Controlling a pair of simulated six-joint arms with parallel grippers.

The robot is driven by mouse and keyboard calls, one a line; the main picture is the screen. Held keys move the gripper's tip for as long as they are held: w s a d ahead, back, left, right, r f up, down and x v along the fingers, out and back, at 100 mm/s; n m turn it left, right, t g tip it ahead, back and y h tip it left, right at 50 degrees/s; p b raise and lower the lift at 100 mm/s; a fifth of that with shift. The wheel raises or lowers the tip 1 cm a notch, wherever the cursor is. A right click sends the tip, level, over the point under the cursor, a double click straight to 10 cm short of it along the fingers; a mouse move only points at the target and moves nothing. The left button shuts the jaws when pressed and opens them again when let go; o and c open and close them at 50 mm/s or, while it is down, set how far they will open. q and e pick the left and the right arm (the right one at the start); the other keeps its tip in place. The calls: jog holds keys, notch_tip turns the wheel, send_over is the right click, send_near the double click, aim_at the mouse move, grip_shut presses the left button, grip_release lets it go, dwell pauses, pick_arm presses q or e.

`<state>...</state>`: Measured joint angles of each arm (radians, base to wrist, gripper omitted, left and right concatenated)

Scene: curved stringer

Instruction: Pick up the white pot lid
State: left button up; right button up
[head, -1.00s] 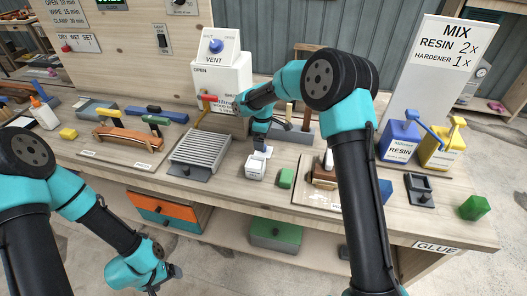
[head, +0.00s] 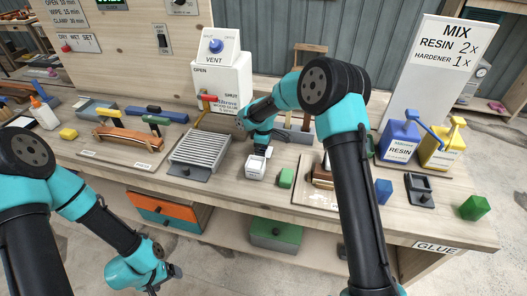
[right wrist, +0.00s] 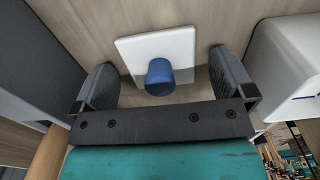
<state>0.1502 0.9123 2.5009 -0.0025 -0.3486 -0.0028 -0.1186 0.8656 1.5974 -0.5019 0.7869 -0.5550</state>
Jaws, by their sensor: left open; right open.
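The white pot lid (right wrist: 160,52) is a square plate with a blue knob (right wrist: 160,77), seen in the right wrist view lying on the wooden surface. My right gripper (right wrist: 160,66) is open, with one finger on each side of the knob and gaps to both. In the head view my right gripper (head: 261,148) is low over the bench, just behind a small white pot (head: 255,168); it mostly hides the lid there. My left gripper (head: 168,279) is open and empty, in front of the bench and below its top.
The white vent box (head: 222,82) stands behind. Resin (head: 398,142) and yellow (head: 440,150) cans are at the right.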

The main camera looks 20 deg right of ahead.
jog(key=shift+c, duration=0.4)
jog(key=c, duration=0.9)
notch_tip(320, 180, up, 10)
dwell(0.7)
